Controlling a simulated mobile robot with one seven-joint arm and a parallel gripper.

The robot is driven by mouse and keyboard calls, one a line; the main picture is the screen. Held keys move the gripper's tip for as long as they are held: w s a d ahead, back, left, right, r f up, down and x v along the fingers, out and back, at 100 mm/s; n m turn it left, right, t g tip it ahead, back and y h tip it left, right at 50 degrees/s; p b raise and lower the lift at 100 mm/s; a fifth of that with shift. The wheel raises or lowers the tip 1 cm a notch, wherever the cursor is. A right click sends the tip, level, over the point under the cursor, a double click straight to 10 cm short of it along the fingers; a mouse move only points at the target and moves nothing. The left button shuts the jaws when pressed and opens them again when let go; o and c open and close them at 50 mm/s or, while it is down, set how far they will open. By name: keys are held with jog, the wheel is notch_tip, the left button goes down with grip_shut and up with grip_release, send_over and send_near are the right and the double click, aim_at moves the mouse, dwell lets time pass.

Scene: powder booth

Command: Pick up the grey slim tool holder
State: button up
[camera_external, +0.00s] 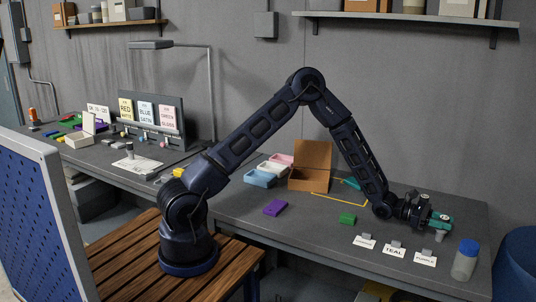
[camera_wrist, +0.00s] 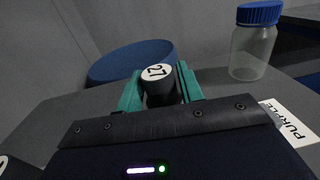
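A slim dark grey cylinder with a white round label marked 27 (camera_wrist: 160,88) stands between the teal fingers of my gripper (camera_wrist: 161,84) in the wrist view; it looks like the slim tool holder. The fingers lie close along both its sides, but I cannot tell whether they press on it. In the external view my gripper (camera_external: 441,217) is low over the right end of the bench. A grey lower part of the holder (camera_external: 440,237) shows below the fingers, at or very near the bench top. The rest is hidden by the gripper.
A clear jar with a blue lid (camera_external: 465,260) stands close to the right of my gripper. Small label cards (camera_external: 394,252), one reading TEAL, lie in front. A green block (camera_external: 348,218), a purple block (camera_external: 275,208) and an open cardboard box (camera_external: 311,165) are further left.

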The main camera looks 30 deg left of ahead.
grip_shut()
notch_tip(320, 180, up, 20)
dwell(0.5)
